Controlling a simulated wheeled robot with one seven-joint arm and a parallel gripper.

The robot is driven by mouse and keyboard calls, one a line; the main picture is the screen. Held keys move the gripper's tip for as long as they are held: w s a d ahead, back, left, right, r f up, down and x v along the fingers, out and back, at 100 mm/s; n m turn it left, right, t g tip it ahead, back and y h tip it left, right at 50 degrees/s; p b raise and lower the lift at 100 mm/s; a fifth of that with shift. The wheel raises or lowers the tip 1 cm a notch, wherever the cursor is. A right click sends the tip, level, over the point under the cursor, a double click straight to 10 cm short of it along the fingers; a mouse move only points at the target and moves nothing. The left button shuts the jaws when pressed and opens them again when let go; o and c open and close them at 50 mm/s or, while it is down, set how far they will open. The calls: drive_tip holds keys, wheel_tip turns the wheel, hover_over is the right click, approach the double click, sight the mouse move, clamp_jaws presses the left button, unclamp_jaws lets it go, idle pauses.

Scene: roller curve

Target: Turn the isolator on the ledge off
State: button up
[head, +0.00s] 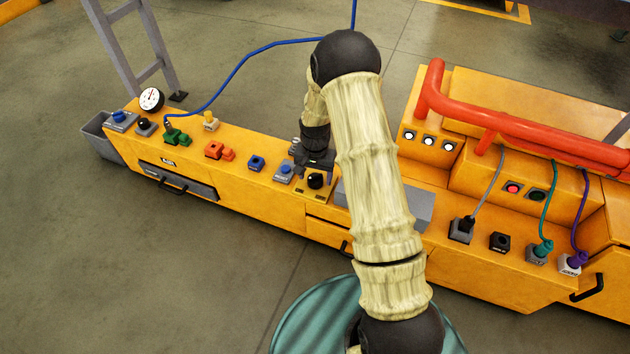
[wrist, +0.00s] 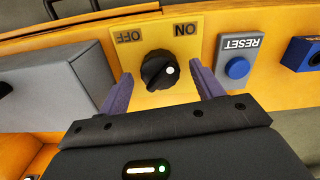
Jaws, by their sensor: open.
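The isolator is a black rotary knob (wrist: 158,70) on a yellow plate (wrist: 183,48). In the wrist view its labels are upside down, OFF at the left and ON at the right. A white dot on the knob sits on its right side, the ON side. In the head view the knob (head: 315,181) is on the front of the orange ledge. My gripper (wrist: 162,76) is open, with one purple-grey finger at each side of the knob. I see gaps between knob and fingers. In the head view my gripper (head: 316,160) is just behind and above the knob, partly hidden by my arm.
A RESET box with a blue button (wrist: 237,68) is close beside the right finger. A grey box (wrist: 68,75) is beside the left finger. Several other controls, including a red-orange one (head: 217,151), line the ledge. A red pipe (head: 520,125) runs at the right.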

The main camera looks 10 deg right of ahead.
drive_tip(key=shift+f, duration=0.5)
drive_tip(key=shift+c, duration=0.5)
drive_tip(key=c, duration=0.9)
